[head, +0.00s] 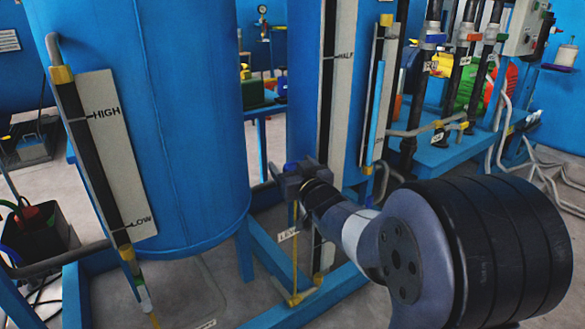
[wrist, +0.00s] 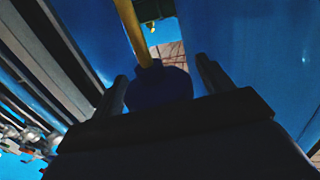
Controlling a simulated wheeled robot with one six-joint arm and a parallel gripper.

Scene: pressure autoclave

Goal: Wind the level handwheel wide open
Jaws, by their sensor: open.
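The level handwheel shows as a dark blue disc (wrist: 165,88) on a yellow pipe in the wrist view, between my two fingers. My gripper (wrist: 162,82) is open, with one finger on each side of the disc; gaps seem to show, but contact cannot be told in the dark picture. In the head view my gripper (head: 280,172) is at the top of a thin yellow pipe (head: 295,250), by a tag reading LEV (head: 288,235). Only a bit of blue shows there, so the wheel is mostly hidden. How far it is turned cannot be seen.
A large blue tank (head: 190,150) with a HIGH/LOW gauge (head: 118,150) stands left of my gripper. A blue column with a HALF scale (head: 345,70) stands close behind it. Blue frame beams (head: 330,300) run below. Pipes and valves with coloured handles (head: 433,38) are at the right.

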